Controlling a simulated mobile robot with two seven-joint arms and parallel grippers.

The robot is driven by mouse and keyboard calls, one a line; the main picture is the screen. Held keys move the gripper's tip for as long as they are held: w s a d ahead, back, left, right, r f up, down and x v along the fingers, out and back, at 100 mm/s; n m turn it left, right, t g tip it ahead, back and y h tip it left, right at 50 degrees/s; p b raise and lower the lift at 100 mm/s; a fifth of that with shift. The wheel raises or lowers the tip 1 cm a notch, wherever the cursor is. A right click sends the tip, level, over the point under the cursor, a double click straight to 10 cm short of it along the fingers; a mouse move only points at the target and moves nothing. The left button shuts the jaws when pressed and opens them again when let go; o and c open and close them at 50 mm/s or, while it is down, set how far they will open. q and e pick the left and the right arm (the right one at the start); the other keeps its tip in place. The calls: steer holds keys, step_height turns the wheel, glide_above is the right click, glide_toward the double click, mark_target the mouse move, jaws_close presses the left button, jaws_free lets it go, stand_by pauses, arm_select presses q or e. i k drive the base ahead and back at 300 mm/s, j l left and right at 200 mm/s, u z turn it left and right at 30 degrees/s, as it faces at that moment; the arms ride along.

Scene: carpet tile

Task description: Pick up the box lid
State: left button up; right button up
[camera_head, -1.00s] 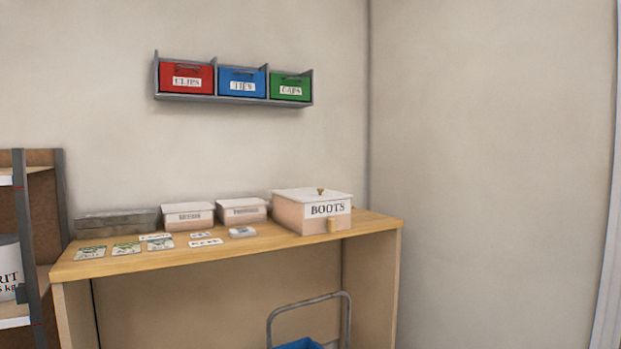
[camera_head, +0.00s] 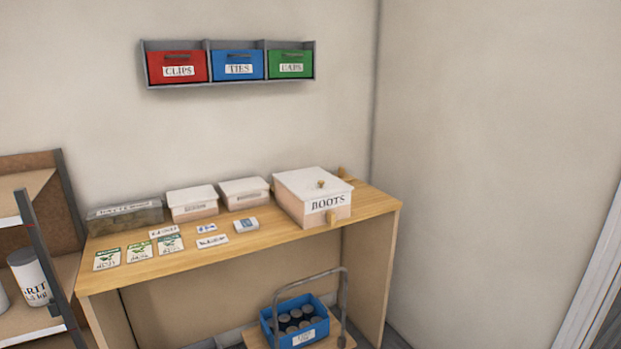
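The BOOTS box (camera_head: 299,209) is pinkish with a label on its front, and it stands at the right end of the wooden table. The lid looks closed on the box. Small wooden pieces stand at the front and back of the box. Neither of my grippers is in view.
Two smaller lidded boxes (camera_head: 193,203) and a grey box (camera_head: 125,217) stand left along the wooden table (camera_head: 180,262). Cards lie in front. A trolley with a blue crate (camera_head: 298,339) is below. A shelf (camera_head: 25,260) stands left; bins hang above.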

mark_target(309, 184)
steer(key=i+l+u, duration=0.1)
steer(key=i+l, duration=0.15)
steer(key=i, duration=0.2)
steer(key=i+l+u, duration=0.1)
steer(key=i+l, duration=0.2)
steer(key=i, duration=0.2)
